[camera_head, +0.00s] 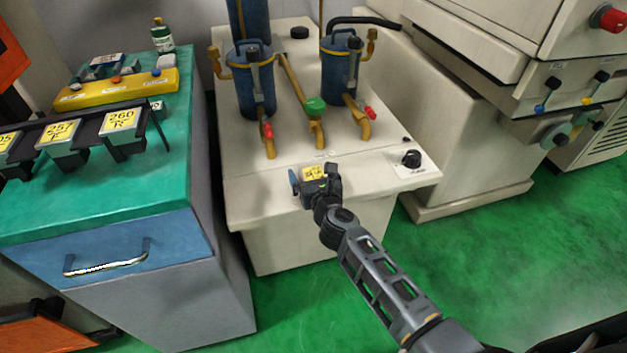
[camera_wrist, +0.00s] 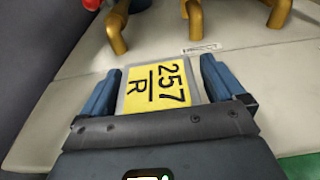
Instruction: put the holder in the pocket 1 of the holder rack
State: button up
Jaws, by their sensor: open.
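The holder (camera_head: 313,173), with a yellow label, is at the front part of the white machine top. In the wrist view the holder (camera_wrist: 158,85) shows its label "257 R" between the two blue fingers. My gripper (camera_head: 308,182) is open around it; in the wrist view my gripper (camera_wrist: 160,88) has a finger on each side, with a narrow gap visible at the right. The holder's underside is hidden. The black holder rack (camera_head: 80,121) is on the green-topped cabinet at left, with several yellow-labelled holders at its front. I cannot tell which pocket is pocket 1.
Blue filter canisters (camera_head: 254,85) and brass pipes (camera_head: 290,85) with red and green handles stand behind my gripper. A yellow block (camera_head: 120,92) and a green bottle (camera_head: 163,38) stand on the cabinet (camera_head: 120,190). A gap separates cabinet and machine.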

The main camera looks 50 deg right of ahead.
jog(key=shift+c, duration=0.4)
jog(key=c, duration=1.3)
jog(key=shift+r, duration=0.1)
jog(key=shift+c, duration=0.2)
jog(key=shift+r, duration=0.1)
